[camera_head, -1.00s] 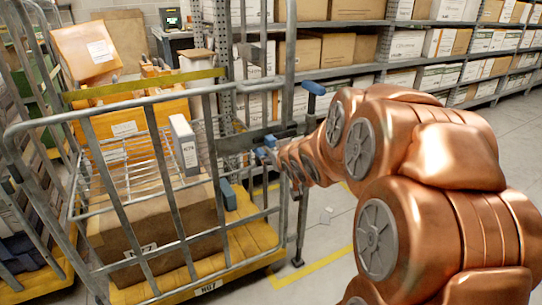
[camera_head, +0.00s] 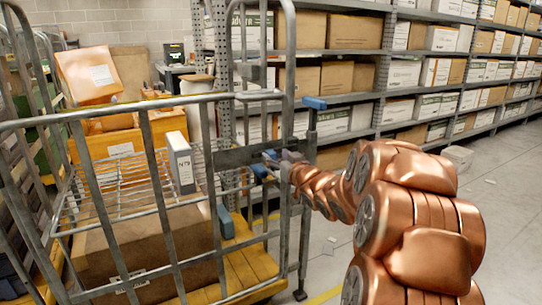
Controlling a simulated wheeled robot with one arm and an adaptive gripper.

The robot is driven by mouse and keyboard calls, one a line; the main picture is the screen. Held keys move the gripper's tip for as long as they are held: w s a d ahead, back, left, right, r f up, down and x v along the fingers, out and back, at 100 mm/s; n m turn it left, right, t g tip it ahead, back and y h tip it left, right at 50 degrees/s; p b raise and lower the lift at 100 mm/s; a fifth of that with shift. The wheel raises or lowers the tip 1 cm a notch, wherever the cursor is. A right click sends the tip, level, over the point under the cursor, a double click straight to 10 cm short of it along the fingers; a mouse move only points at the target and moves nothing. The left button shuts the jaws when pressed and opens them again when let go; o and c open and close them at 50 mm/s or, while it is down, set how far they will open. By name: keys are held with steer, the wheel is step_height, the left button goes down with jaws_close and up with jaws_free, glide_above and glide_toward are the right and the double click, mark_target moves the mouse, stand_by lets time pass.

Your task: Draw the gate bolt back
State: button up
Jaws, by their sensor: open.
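The wire roll cage's gate (camera_head: 140,108) is a grey tubular frame at the left. A grey metal latch plate (camera_head: 232,157) sits at its right edge, beside the upright post. The bolt itself cannot be clearly told apart from the plate and my fingers. My gripper (camera_head: 265,163) is at the right end of this plate, its blue-tipped fingers apart; whether they touch the bolt is unclear. A blue grip (camera_head: 314,102) tops a thin post just right of and above my gripper. My copper arm comes in from the right.
Racks of cartons (camera_head: 350,112) stand behind. The floor at the right (camera_head: 500,200) is open, with a pale block on it.

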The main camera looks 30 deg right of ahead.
mark_target(273, 155)
steer(key=w, duration=0.3)
steer(key=shift+d+f, duration=0.1)
steer(key=shift+w, duration=0.4)
steer(key=shift+c, duration=0.4)
jaws_close()
